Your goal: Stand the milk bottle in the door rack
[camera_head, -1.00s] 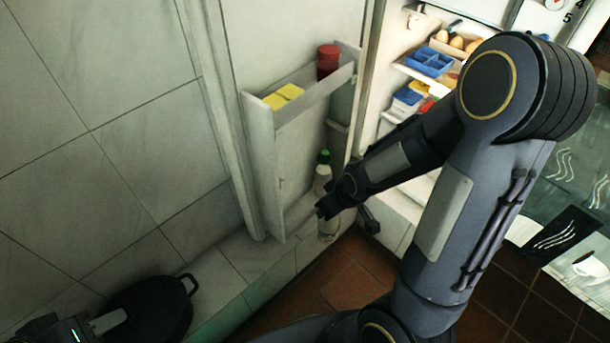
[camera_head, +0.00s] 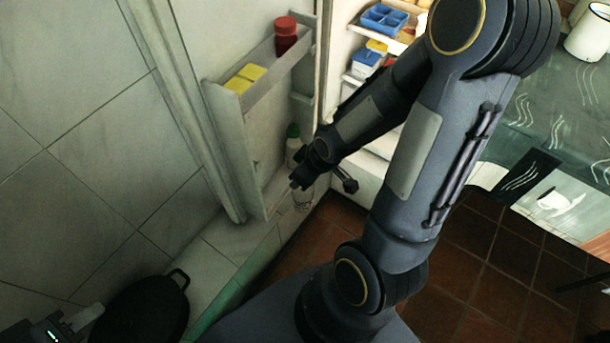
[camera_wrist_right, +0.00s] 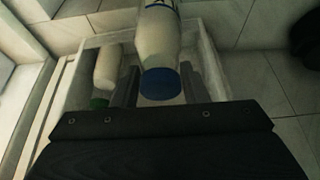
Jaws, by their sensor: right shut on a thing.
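The milk bottle, white with a blue cap, hangs cap toward the camera in the right wrist view (camera_wrist_right: 158,40). My right gripper (camera_wrist_right: 160,88) is shut on it near the cap. In the head view the gripper (camera_head: 301,182) is at the lower door rack, and a pale part of the bottle (camera_head: 303,201) shows below it. The door rack (camera_wrist_right: 78,68) lies behind the bottle; I cannot tell whether they touch. My left gripper (camera_head: 75,325) is at the lower left corner, partly cut off, its fingers unclear.
A green-capped white bottle (camera_wrist_right: 106,70) stands in the lower rack, left of the milk bottle in the wrist view. The upper rack holds yellow boxes (camera_head: 245,78) and a red jar (camera_head: 286,34). The open fridge (camera_head: 350,60) is right. A black pan (camera_head: 150,310) sits lower left.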

